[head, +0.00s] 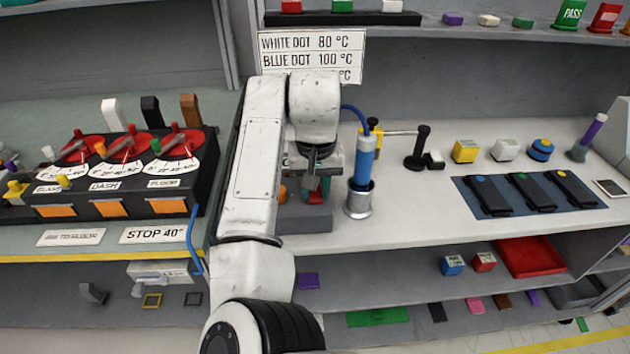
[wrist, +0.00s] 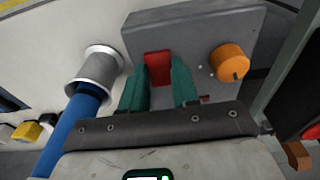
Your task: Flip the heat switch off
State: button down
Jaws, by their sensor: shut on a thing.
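A grey box (wrist: 200,30) carries a red switch (wrist: 158,64) and an orange knob (wrist: 230,63). In the head view the box (head: 305,219) stands on the white bench, with the knob (head: 284,193) on its left. My gripper (wrist: 160,76) has teal fingers, one on each side of the red switch, and is shut on it. In the head view my gripper (head: 317,184) is over the box, and my arm and fingers hide much of the switch. No on or off marking can be read.
A blue-handled tool (head: 364,160) stands in a metal holder (head: 358,200) close beside the box. A black stand (head: 418,150) and small blocks lie further right. A panel with red dials (head: 130,148) is left of my arm. A temperature sign (head: 311,52) is behind.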

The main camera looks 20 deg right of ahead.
jog(key=shift+s+t, duration=0.1)
jog(key=shift+t, duration=0.2)
jog(key=c, duration=0.8)
grip_release()
jog(key=shift+c, duration=0.2)
notch_tip(320, 180, up, 10)
jog(key=s, duration=0.2)
jog(key=shift+a+r, duration=0.25)
jog(key=shift+a, duration=0.1)
